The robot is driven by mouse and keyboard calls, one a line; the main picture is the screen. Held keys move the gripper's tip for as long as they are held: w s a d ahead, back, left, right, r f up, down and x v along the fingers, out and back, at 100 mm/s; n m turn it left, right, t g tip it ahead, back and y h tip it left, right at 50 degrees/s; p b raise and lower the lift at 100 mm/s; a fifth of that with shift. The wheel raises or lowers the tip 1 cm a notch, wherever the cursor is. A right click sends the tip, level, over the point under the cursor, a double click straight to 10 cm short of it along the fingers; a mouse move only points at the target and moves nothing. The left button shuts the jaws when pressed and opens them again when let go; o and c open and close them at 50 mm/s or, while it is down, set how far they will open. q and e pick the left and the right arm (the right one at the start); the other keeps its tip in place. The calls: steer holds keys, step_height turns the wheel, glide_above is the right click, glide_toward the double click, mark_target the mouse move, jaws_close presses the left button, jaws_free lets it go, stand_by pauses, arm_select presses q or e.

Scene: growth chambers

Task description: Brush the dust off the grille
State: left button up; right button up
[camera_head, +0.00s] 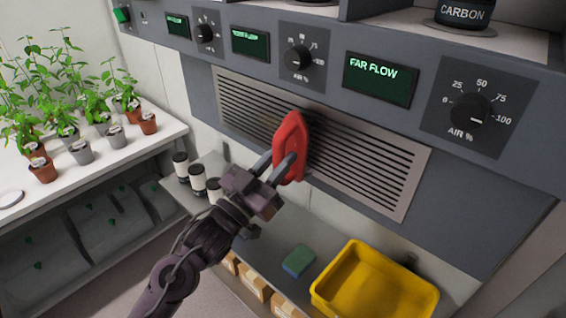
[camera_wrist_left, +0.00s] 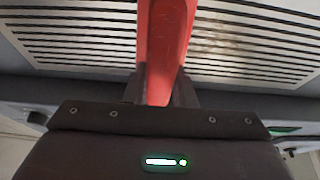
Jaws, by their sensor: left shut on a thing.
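The grille (camera_head: 370,160) is a wide slatted metal panel on the front of the grey cabinet, below the dials. My left gripper (camera_head: 278,168) is shut on a red brush (camera_head: 291,141) and holds it in front of the grille, left of its middle. In the left wrist view the brush (camera_wrist_left: 166,50) stands between the fingers, with grille slats (camera_wrist_left: 75,35) on both sides. Brownish dust shows on the slats right of the brush (camera_wrist_left: 205,45). The brush's far side is hidden, so I cannot tell whether it touches the slats. My right gripper is not in view.
Dials and green displays (camera_head: 380,79) line the panel above the grille. Potted plants stand on a white bench (camera_head: 100,160) at left.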

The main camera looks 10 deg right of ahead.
arm_select(q)
steer(key=shift+w+a+r, duration=1.25)
steer(key=shift+w+a, duration=2.65)
steer(key=shift+w, duration=1.5)
steer(key=s+d+p, duration=0.3)
steer(key=s+d, duration=0.9)
steer(key=s, duration=0.4)
steer(key=shift+s, duration=0.4)
steer(key=shift+w+f, duration=0.1)
steer(key=shift+w+a, duration=0.7)
steer(key=shift+w, duration=0.25)
steer(key=shift+w+a, duration=0.7)
steer(key=shift+w, duration=0.3)
steer(key=shift+w+a, duration=0.7)
steer(key=shift+w, duration=0.25)
